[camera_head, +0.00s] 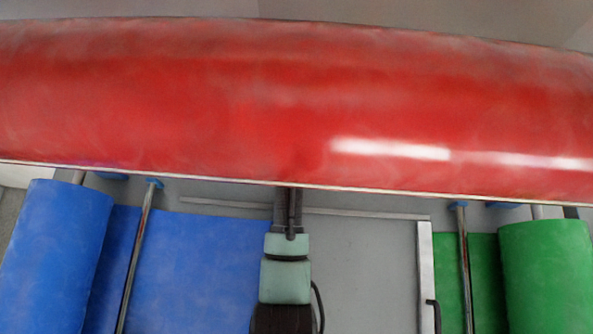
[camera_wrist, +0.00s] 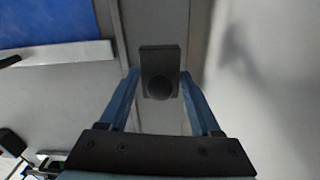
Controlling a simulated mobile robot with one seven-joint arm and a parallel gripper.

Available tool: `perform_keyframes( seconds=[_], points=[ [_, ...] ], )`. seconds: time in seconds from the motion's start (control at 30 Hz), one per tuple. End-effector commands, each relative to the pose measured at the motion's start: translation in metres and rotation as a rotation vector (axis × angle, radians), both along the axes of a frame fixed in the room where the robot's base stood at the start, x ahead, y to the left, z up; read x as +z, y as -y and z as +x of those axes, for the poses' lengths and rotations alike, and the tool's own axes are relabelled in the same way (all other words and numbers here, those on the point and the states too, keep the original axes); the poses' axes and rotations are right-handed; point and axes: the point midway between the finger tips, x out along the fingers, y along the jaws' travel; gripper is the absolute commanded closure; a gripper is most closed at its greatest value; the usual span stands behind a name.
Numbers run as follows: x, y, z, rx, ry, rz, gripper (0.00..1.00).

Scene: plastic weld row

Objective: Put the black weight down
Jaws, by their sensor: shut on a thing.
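The black weight (camera_wrist: 160,60) is a dark block with a round dark part at its near end. In the wrist view it sits between the two blue fingers of my gripper (camera_wrist: 160,78), which is shut on it. A grey surface lies behind it. I cannot tell whether the weight touches that surface. In the head view my arm reaches up the middle to the edge of the red sheet, and I cannot make out the weight or the fingers there.
A large glossy red sheet (camera_head: 220,100) spans the head view. Below it are a blue sheet (camera_head: 205,270) and blue roll (camera_head: 55,255) at left, and a green roll (camera_head: 550,270) at right. Bare grey surface (camera_head: 365,265) shows right of my arm. Metal rods stand either side.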

Motion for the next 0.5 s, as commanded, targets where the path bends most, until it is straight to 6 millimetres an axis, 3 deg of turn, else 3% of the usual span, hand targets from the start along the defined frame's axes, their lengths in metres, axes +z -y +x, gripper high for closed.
perform_keyframes(
  seconds=[0.5],
  points=[
    [-0.056, 0.0, 0.001, 0.001, 0.004, 0.001, 1.0]
  ],
)
